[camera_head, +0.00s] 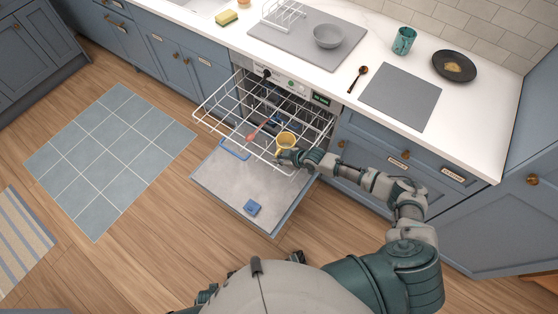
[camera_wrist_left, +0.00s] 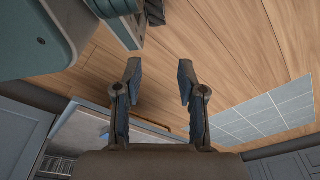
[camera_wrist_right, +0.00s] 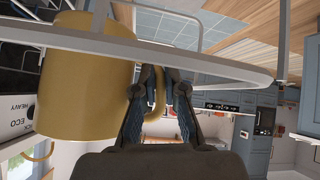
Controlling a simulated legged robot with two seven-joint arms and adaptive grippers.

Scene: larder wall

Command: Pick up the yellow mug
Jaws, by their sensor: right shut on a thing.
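The yellow mug (camera_head: 286,139) is in the pulled-out upper rack (camera_head: 228,119) of the dishwasher in the head view. In the right wrist view the mug (camera_wrist_right: 84,90) fills the left side, with its handle between the fingers. My right gripper (camera_wrist_right: 163,88) is shut on that handle, and the rack's white wire rim crosses in front of the mug. In the head view my right gripper (camera_head: 283,157) is at the rack's near right corner. My left gripper (camera_wrist_left: 160,75) is open and empty above the wooden floor in the left wrist view.
The open dishwasher door (camera_head: 226,187) lies below the rack, with a blue item (camera_head: 252,208) on it. Floor to the left is clear.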

